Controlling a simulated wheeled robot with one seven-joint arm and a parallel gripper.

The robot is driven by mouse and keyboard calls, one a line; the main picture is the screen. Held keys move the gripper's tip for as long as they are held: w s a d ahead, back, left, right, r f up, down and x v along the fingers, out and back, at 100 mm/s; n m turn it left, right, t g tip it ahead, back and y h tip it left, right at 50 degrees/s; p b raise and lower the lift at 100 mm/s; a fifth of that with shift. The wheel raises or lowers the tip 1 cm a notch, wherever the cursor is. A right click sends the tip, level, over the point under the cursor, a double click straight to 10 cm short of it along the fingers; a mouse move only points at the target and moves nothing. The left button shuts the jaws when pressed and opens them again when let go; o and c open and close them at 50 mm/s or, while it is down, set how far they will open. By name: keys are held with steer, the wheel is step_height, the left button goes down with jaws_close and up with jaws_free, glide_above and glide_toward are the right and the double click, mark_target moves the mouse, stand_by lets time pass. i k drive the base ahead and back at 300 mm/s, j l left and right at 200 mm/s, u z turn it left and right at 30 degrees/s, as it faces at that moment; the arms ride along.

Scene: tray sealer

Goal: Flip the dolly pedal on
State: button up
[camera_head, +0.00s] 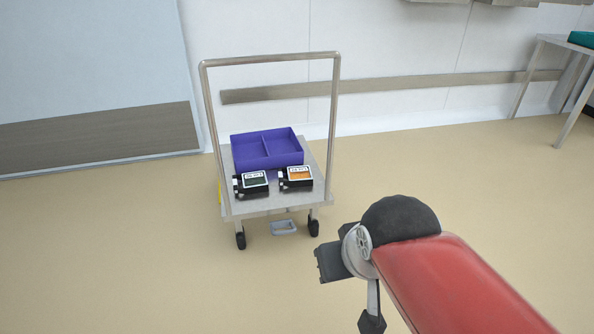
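The dolly (318,205) is a small flat metal cart with a tall tubular handle (270,57), standing on the floor near the wall. A small grey pedal (284,228) shows low at its near edge, between two dark wheels. I cannot tell the pedal's position for certain. My red arm reaches in from the lower right, and its dark end (330,263) is to the right of and nearer than the pedal, apart from the dolly. The gripper's fingers cannot be made out clearly, and I see nothing held.
On the dolly are a purple divided tray (234,154) and two black devices with labels, one with a green panel (255,182) and one with an orange panel (297,177). A metal table (549,39) stands at the far right. The floor around the dolly is clear.

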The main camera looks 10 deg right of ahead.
mark_target(273, 225)
steer(key=i+l, duration=0.3)
steer(key=i, duration=0.25)
steer(key=i+l, duration=0.3)
steer(key=i, duration=0.25)
steer(key=j+u, duration=0.05)
